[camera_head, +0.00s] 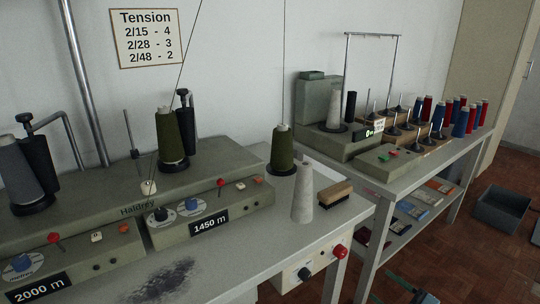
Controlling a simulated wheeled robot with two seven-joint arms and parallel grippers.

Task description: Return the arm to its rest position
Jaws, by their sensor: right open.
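My right gripper (410,289) shows only in part at the bottom edge, right of the middle, as a dark shape with teal edges. It is open, and I see nothing between its fingers. It appears in front of the brown floor, to the right of the winder table's (342,210) front corner and apart from the table in the picture. The rest of the right arm is below the frame. My left gripper is not in view.
Red (340,251) and black knobs stick out in front. A second table (420,165) holds bobbins. A grey bin (503,209) sits on the floor.

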